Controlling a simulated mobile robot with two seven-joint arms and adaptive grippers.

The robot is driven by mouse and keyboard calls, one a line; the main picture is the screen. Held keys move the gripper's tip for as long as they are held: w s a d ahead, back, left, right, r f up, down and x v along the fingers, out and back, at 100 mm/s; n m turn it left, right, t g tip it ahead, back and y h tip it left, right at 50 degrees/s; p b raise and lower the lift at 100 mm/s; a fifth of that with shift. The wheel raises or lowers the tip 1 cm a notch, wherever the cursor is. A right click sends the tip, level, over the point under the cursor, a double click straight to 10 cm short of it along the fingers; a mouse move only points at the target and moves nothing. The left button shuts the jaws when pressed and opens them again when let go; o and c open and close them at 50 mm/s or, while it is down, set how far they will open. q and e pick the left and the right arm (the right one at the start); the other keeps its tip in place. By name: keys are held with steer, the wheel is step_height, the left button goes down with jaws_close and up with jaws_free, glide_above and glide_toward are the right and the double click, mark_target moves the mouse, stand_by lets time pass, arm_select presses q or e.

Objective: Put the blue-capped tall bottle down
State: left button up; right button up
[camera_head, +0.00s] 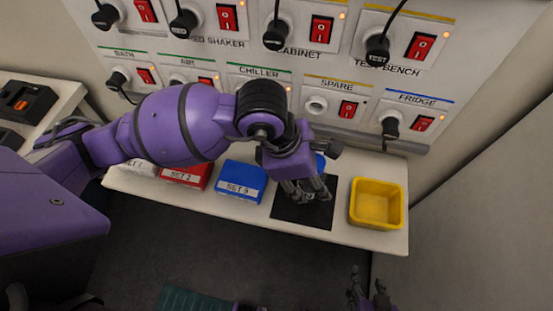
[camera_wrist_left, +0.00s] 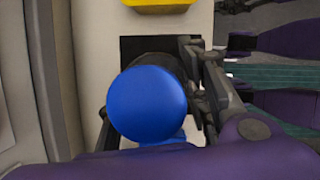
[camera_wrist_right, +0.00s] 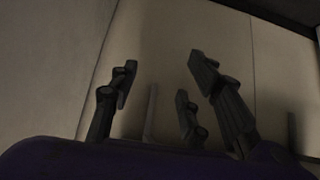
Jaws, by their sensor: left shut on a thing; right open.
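The blue-capped bottle shows in the left wrist view as a round blue cap (camera_wrist_left: 147,104) seen from above, with its dark body mostly hidden below. In the head view only a bit of blue cap (camera_head: 320,162) shows behind my left gripper (camera_head: 308,190). That gripper is shut on the bottle, over the black mat (camera_head: 290,211) on the white shelf. The mat also shows beyond the cap in the left wrist view (camera_wrist_left: 132,46). I cannot tell whether the bottle's base touches the mat. My right gripper (camera_head: 370,293) is open and empty, low in front of the shelf; its fingers show in the right wrist view (camera_wrist_right: 165,95).
A yellow bin (camera_head: 376,204) stands right of the mat. A blue box labelled SET 9 (camera_head: 241,182) and a red box labelled SET 2 (camera_head: 187,176) stand left of it. A wall panel with switches and plugs (camera_head: 260,70) rises close behind the shelf (camera_head: 340,235).

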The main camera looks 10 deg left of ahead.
arm_select(q)
steer(key=shift+w+f, duration=0.3)
steer(key=shift+w, duration=0.15)
step_height(320, 180, down, 3)
steer(key=shift+w+a+r, duration=0.1)
steer(key=shift+r, duration=0.1)
steer(key=shift+f, duration=0.4)
arm_select(e)
steer(key=shift+s+d+f, duration=0.25)
steer(key=shift+s+f, duration=0.25)
steer(key=shift+s, duration=0.3)
steer(key=shift+w, duration=0.1)
arm_select(q)
steer(key=shift+f, duration=0.15)
steer(key=o, duration=1.5)
steer(key=shift+c, duration=0.2)
arm_select(e)
steer(key=shift+w+r, duration=0.1)
steer(key=shift+w, duration=0.05)
